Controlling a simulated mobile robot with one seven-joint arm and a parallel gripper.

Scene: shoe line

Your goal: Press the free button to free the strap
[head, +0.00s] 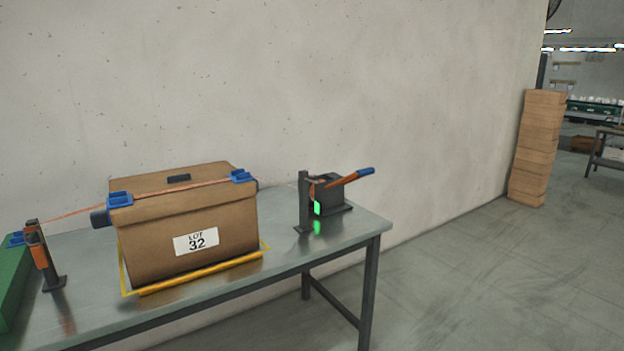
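An orange strap (185,191) runs across the top of a brown box (150,242) labelled LOT 32, over two blue corner pieces (120,199). On the left it reaches a dark post with an orange part (39,250). On the right it runs toward a dark tensioner (328,196) with an orange lever and blue grip (365,171), raised to the right. A small green light or button (317,208) glows on the tensioner's near side; I cannot tell whether it is the free button. My gripper is not in view.
The metal table (340,240) stands along a concrete wall, bare at its right end. A yellow bar (205,273) lies along the box's front. A green object (12,285) is at the left edge. Stacked cartons (537,148) stand far right; the floor at right is clear.

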